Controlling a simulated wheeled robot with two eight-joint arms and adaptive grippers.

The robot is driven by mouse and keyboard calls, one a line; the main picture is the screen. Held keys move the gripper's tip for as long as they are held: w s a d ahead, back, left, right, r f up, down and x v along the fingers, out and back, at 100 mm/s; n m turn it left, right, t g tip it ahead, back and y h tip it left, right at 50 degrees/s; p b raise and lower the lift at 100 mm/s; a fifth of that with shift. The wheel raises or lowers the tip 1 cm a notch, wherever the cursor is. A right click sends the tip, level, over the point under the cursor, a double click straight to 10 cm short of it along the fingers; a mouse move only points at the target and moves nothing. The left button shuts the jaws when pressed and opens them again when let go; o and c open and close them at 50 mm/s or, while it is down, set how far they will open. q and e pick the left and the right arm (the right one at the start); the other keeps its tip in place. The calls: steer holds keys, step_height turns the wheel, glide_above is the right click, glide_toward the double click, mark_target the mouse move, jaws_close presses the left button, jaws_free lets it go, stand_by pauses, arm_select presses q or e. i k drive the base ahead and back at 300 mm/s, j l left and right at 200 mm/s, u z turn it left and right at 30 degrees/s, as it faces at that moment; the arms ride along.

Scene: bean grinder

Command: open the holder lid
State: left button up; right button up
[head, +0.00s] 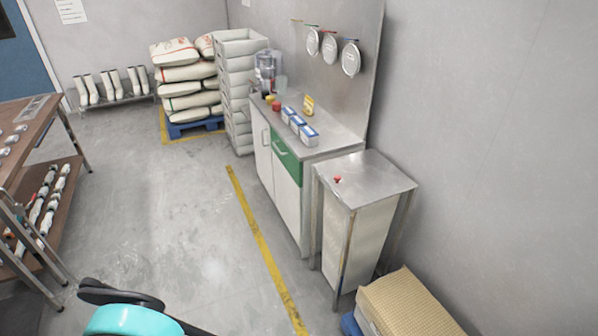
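A steel-topped stand (365,180) with metal legs stands against the right wall, at the end of the counter. A small red knob or object (337,179) sits on its top near the left edge. A pale sack-like or boxed body (357,240) fills the space between the legs. The top looks flat and closed; I cannot tell for certain whether it is the holder lid. Neither of my grippers is in view.
A cabinet with a steel top (335,138) holds small boxes (298,123) and a clear-topped appliance (267,72). A cardboard box (410,304) lies front right. A teal and black object (125,318) is at the bottom left. The middle floor is clear.

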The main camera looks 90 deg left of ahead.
mark_target(360, 179)
steer(key=u, duration=2.4)
